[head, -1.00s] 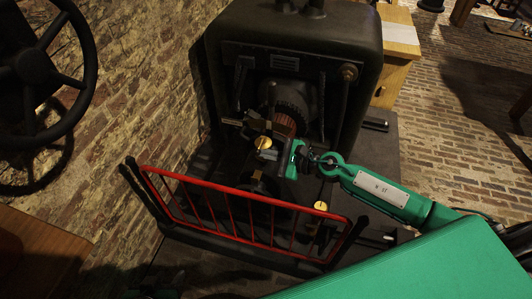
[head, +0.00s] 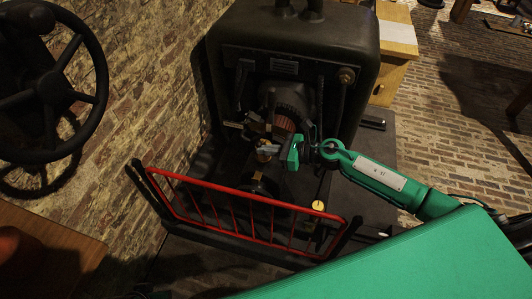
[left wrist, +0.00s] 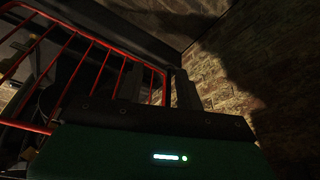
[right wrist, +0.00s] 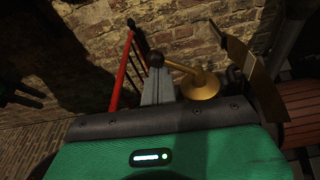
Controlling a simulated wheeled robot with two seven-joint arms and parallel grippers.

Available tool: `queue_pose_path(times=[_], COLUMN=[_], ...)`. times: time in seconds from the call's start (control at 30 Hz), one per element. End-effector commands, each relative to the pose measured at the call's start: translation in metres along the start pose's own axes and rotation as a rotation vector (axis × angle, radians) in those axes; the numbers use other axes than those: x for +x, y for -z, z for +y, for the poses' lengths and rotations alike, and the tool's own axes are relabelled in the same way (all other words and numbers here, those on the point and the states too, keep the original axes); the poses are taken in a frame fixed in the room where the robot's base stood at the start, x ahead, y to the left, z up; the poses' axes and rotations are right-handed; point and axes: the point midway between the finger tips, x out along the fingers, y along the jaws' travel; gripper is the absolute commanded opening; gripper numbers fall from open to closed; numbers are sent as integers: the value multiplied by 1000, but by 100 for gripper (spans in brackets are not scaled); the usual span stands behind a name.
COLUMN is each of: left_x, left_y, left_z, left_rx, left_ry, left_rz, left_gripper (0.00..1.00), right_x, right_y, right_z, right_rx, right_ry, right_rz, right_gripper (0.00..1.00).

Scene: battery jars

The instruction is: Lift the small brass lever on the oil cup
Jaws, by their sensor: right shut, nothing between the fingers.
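The oil cup (head: 263,156) is brass and sits on the dark machine, left of my right gripper (head: 268,149) in the head view. In the right wrist view the brass cup (right wrist: 201,84) stands just right of my shut, empty fingers (right wrist: 158,85). Its small brass lever (right wrist: 179,66) runs left from the cup and ends in a dark ball knob (right wrist: 155,59). The knob shows right at the fingertips; I cannot tell whether they touch. My left gripper (left wrist: 158,88) shows two separated fingers in the left wrist view, with nothing seen between them.
A red railing (head: 250,205) stands in front of the machine (head: 300,45). A second brass-topped cup (head: 318,205) is near its right end. A dark handwheel (head: 45,90) is at the left by the brick wall. A wooden cabinet (head: 397,45) stands behind at right.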

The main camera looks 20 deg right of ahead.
Motion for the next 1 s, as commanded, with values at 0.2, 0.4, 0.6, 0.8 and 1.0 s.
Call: queue_pose_path(times=[0.2, 0.4, 0.6, 0.8, 1.0], left_x=[18, 30, 37, 38, 39], left_y=[-3, -6, -8, -8, -8], left_z=[0, 1, 1, 0, 0], left_rx=[0, 0, 0, 0, 1], left_ry=[-1, -2, -2, -1, 0], left_rz=[-22, -35, -42, -40, -42], left_gripper=[36, 36, 36, 36, 36], right_x=[-2, -4, -5, -5, -9], right_y=[-12, -18, -24, -23, -24], right_z=[-5, -11, -17, -17, -21], right_rx=[198, 383, 559, 582, 580], right_ry=[-41, -81, -119, -124, -124], right_rz=[0, -1, 0, 0, 0], right_gripper=[0, 0, 0, 0, 0])
